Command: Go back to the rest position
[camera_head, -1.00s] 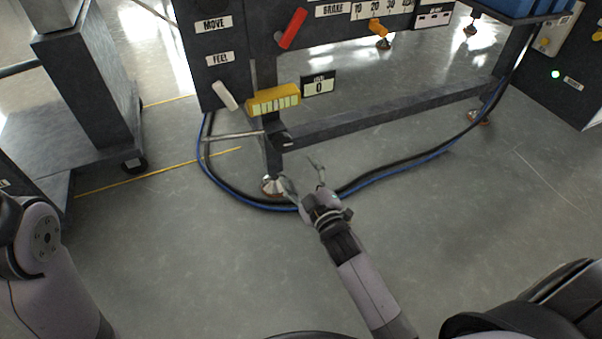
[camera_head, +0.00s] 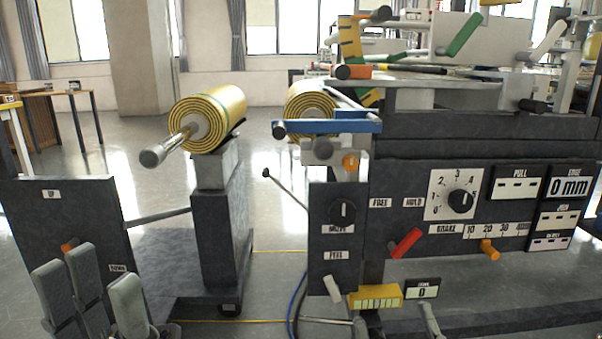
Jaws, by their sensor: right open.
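My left gripper (camera_head: 98,288) stands at the bottom left, close to the camera. Its grey finger pads point up with a gap between them, and I see nothing held. My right gripper (camera_head: 397,318) shows only by its grey fingertips at the bottom edge, below the yellow block and the small counter. Its fingers are apart and its body is out of the picture.
The dark laminating machine (camera_head: 400,200) with dials and levers fills the right. A yellow roll (camera_head: 208,120) sits on a dark pedestal (camera_head: 222,235) at centre left. A dark panel (camera_head: 75,215) marked UP and DOWN stands behind my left gripper. Floor shows between panel and machine.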

